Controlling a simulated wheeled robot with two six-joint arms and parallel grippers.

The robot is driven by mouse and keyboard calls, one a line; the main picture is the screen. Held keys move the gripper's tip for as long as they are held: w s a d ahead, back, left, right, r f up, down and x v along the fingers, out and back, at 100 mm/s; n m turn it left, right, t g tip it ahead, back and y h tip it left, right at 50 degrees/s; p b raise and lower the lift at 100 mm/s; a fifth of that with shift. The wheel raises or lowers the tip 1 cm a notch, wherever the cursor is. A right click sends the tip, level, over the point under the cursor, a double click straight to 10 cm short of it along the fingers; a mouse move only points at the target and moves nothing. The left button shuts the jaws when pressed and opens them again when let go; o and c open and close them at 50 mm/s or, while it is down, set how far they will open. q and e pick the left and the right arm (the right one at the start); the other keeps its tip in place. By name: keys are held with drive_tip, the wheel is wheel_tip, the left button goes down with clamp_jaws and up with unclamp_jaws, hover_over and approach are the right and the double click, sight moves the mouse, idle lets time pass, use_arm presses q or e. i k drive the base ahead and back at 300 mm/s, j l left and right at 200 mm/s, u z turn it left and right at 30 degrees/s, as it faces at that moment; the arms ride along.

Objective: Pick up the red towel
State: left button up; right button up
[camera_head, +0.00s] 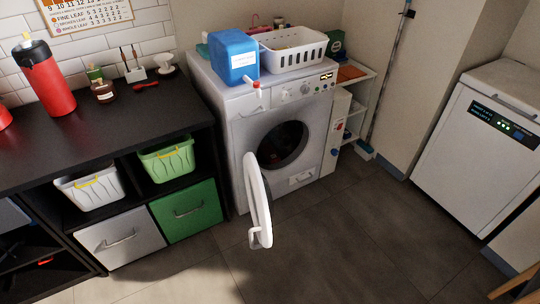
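I cannot make out a red towel for certain. A flat orange-red item (350,73), perhaps folded cloth, lies on the white shelf rack right of the washing machine (250,115). The machine's round door (258,200) stands wide open toward the front. Its drum (283,145) is dark, and a faint reddish patch shows inside, too dim to identify. Neither of my grippers is in view.
A blue jug (234,55) and white basket (293,48) stand on the washer. A black counter (100,125) at left holds a red bottle (46,78); bins sit below. A white appliance (475,145) stands right. The floor (350,235) between is clear.

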sight(268, 150)
drive_tip(key=i+l+u, duration=0.2)
drive_tip(key=u, duration=0.15)
drive_tip(key=i+l+u, duration=0.2)
drive_tip(key=u, duration=0.15)
drive_tip(key=i+l, duration=0.15)
drive_tip(key=l, duration=0.2)
drive_tip(key=i+l+u, duration=0.15)
drive_tip(key=i+l, duration=0.2)
drive_tip(key=l, duration=0.3)
drive_tip(key=i+l+u, duration=0.1)
drive_tip(key=l, duration=0.3)
drive_tip(key=i+l, duration=0.2)
drive_tip(key=l, duration=0.15)
drive_tip(key=i+l+u, duration=0.15)
drive_tip(key=l, duration=0.2)
drive_tip(key=i+l, duration=0.1)
drive_tip(key=l, duration=0.3)
